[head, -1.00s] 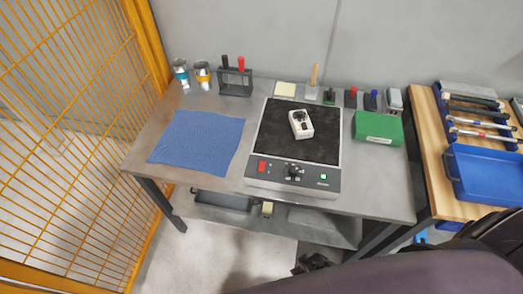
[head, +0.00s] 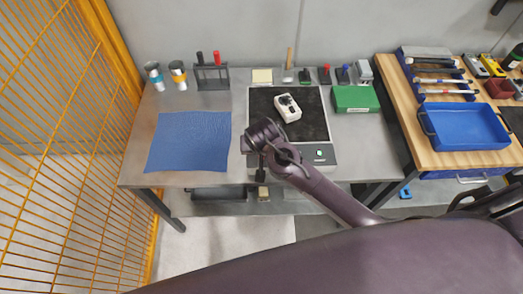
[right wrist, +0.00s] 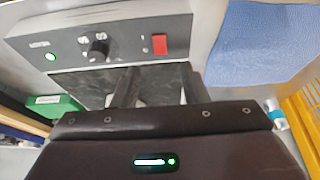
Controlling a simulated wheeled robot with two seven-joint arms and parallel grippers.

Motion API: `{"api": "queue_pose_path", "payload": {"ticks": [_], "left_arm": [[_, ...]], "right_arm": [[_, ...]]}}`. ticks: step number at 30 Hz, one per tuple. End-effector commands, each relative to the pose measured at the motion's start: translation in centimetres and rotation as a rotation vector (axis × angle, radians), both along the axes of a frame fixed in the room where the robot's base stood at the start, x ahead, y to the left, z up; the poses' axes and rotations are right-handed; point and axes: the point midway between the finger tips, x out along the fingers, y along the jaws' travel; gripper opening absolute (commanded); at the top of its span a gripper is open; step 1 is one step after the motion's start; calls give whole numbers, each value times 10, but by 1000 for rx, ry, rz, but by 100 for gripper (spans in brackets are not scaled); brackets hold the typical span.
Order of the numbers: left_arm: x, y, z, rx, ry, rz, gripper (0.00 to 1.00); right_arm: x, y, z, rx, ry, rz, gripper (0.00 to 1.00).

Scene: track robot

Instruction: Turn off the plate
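The plate (head: 313,126) has a black top and a grey front panel (head: 320,155), and stands on the grey table. In the right wrist view, its panel carries a red switch (right wrist: 159,44), a black knob (right wrist: 98,50) and a lit green button (right wrist: 50,57). My right gripper (head: 252,143) is over the panel's left end and hides the switch and knob in the head view. In the right wrist view, the right gripper (right wrist: 157,80) has its two fingers apart with nothing between them, near the red switch. Whether they touch the panel is unclear. My left gripper is out of view.
A white device with a dial (head: 288,107) lies on the plate. A blue cloth (head: 188,142) is to the left, a green box (head: 355,98) to the right. Small tools stand along the back. An orange mesh fence (head: 65,150) borders the left; a wooden bench (head: 440,155) is at right.

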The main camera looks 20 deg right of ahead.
Motion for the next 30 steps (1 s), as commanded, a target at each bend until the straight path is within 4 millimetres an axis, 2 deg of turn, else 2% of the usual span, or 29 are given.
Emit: {"api": "queue_pose_path", "payload": {"ticks": [15, 19, 27, 28, 30], "left_arm": [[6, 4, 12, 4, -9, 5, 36], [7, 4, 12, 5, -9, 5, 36], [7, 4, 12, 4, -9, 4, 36], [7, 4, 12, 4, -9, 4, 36], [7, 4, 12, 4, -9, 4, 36]], "right_arm": [[25, -7, -62, -2, 2, -3, 40], [27, -8, -69, -1, 1, -2, 40], [28, -8, -71, -1, 0, -1, 40], [28, -8, -71, -1, 0, 0, 39], [28, -8, -71, -1, 0, 0, 30]]}}
